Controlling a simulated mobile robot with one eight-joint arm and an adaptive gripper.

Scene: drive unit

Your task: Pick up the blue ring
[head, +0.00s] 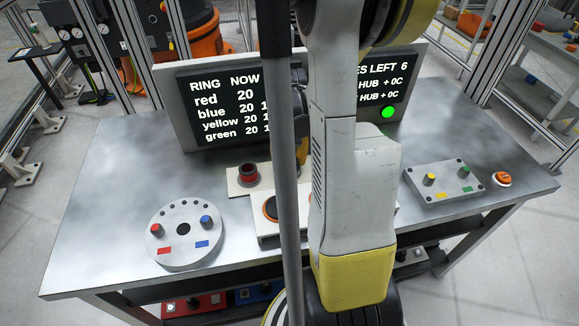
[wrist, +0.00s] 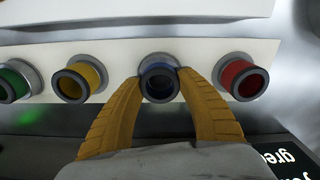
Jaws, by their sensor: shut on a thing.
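The blue ring (wrist: 159,84) is in the wrist view, near the middle of a white panel. Its dark round rim faces the camera. My gripper (wrist: 160,76) has its two yellow fingers closed against the left and right sides of the blue ring. The ring appears still in line with its neighbours at the panel; whether it is clear of its seat I cannot tell. In the head view my arm hides the blue ring and most of the gripper.
In the wrist view the red ring (wrist: 243,80) is right of the blue one, with yellow (wrist: 80,82) and green (wrist: 16,82) rings to the left. In the head view, a round disc (head: 184,236) and a button box (head: 443,183) stand on the metal table (head: 110,200). A screen (head: 225,105) stands behind.

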